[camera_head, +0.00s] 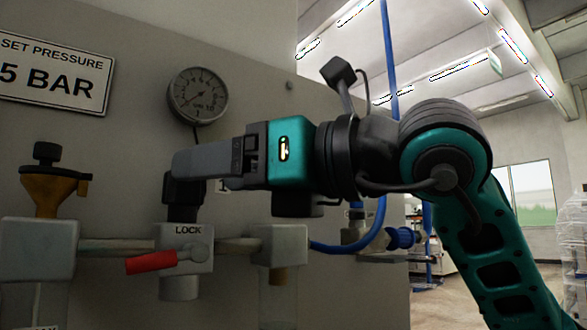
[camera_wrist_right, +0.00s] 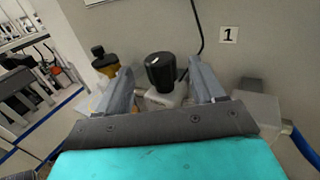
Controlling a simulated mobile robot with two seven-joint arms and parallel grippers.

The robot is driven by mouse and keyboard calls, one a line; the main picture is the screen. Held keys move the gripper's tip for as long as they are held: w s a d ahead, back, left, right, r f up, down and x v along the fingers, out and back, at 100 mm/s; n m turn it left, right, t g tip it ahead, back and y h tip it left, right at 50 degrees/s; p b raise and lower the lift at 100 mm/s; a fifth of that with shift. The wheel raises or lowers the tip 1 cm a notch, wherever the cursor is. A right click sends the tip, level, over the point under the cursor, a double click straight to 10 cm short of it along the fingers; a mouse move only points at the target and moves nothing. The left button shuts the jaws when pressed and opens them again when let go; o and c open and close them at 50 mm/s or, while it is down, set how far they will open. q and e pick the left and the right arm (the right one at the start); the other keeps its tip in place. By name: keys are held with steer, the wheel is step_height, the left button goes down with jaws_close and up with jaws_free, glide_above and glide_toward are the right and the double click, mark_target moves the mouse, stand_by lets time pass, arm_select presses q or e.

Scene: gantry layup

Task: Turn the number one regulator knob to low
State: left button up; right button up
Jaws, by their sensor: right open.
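The black regulator knob (camera_wrist_right: 160,72) stands in the wrist view with a short white mark on its top, below and left of a "1" label (camera_wrist_right: 228,34). In the head view the knob (camera_head: 182,200) sits on a grey block marked LOCK, its upper part hidden by my fingers. My right gripper (camera_head: 182,164) reaches in from the right over the knob. In the wrist view its open fingers (camera_wrist_right: 160,74) lie on either side of the knob, with gaps visible. I cannot tell any low marking. My left gripper is not in view.
A red lever (camera_head: 150,262) sticks out left below LOCK. A pressure gauge (camera_head: 198,96) hangs above, and a "SET PRESSURE 5 BAR" sign (camera_head: 55,75) is at upper left. A brass valve with a black top (camera_head: 50,185) stands left. A blue hose (camera_head: 345,246) runs right.

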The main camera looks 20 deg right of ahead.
steer(key=v, duration=0.7)
steer(key=shift+d, duration=0.1)
